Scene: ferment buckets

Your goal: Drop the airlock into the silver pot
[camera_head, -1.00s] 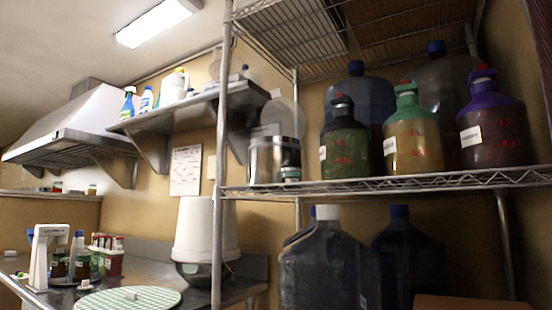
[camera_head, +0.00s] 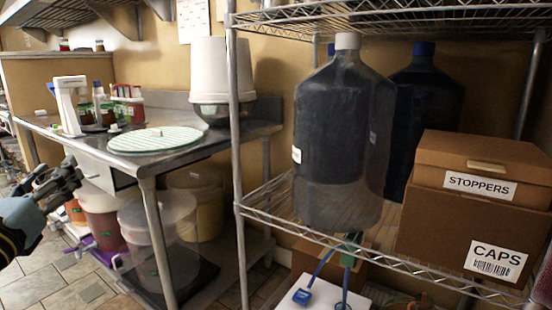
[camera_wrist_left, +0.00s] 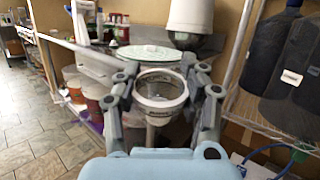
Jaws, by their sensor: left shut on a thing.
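My left gripper (camera_head: 62,183) shows at the left edge of the head view, in front of the steel table. In the left wrist view its two fingers (camera_wrist_left: 160,90) are closed around the sides of a round, see-through thing with a white rim and small dark lettering (camera_wrist_left: 161,102). I take this to be the airlock, but its full shape does not show. In the head view it cannot be made out. My right gripper is not in view.
A wire shelf (camera_head: 262,208) holds big dark bottles (camera_head: 335,150) and brown boxes (camera_head: 470,225). The steel table (camera_head: 180,150) carries a green checked round lid (camera_head: 140,143) and a white bucket (camera_head: 207,80). Buckets (camera_head: 155,235) stand below it. Tiled floor (camera_head: 50,280) is open at lower left.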

